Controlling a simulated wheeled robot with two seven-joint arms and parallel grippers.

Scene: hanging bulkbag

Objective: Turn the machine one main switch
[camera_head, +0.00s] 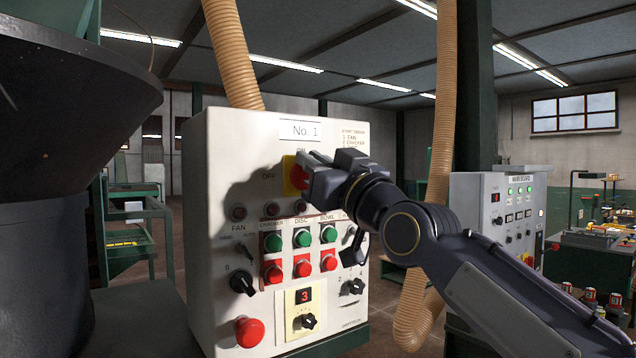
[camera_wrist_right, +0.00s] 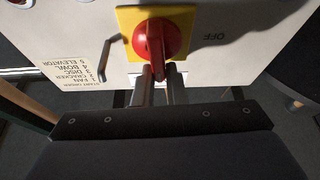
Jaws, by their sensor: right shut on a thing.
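The machine one panel (camera_head: 225,160) is a white box labelled "No. 1". Its main switch (camera_head: 290,177) is a red rotary handle on a yellow plate, with ON marked above and OFF at the left. My right gripper (camera_head: 306,173) is at the switch and partly hides it. In the right wrist view, the red switch handle (camera_wrist_right: 157,44) runs down the picture on its yellow plate. The two fingers of my right gripper (camera_wrist_right: 160,82) are shut on its lower end. OFF reads upside down at the right there. My left gripper is in neither view.
Green buttons (camera_head: 302,238), red buttons (camera_head: 302,267), black knobs and a red mushroom button (camera_head: 249,332) sit lower on the panel. A large dark hopper (camera_head: 60,110) stands at the left. A second grey control box (camera_head: 490,215) and a hanging tan hose (camera_head: 443,110) are at the right.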

